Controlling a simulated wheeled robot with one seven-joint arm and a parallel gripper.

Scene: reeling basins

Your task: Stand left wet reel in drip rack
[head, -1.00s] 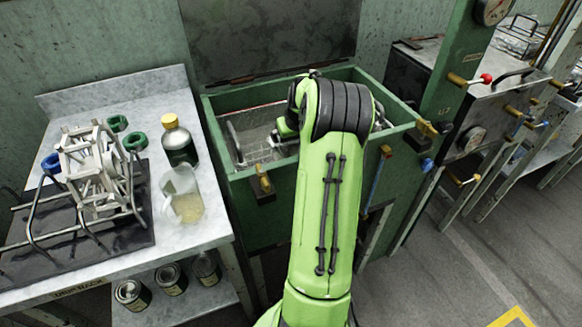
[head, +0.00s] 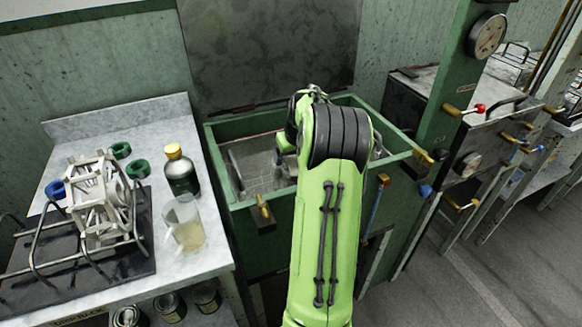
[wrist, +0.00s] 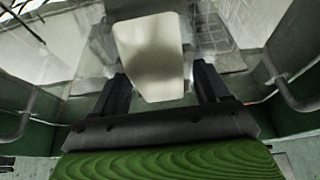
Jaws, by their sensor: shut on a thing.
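My gripper (wrist: 162,74) is shut on a smooth pale block-like piece (wrist: 150,42), held between its two dark fingers in the wrist view. The frames do not show clearly whether this piece is part of a wet reel. In the head view my arm reaches down into the open green basin (head: 226,189), and the arm hides the gripper's fingers. The drip rack (head: 36,240), bent metal rods over a dark tray, is on the table at left. A pale framed reel (head: 98,200) stands in it.
On the grey table (head: 118,120) are a dark bottle with yellow cap (head: 181,175), a clear jug (head: 184,226), green rings (head: 138,169) and a blue ring (head: 55,190). The basin's raised lid (head: 270,50) is behind it. A gauge post (head: 465,75) stands at right.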

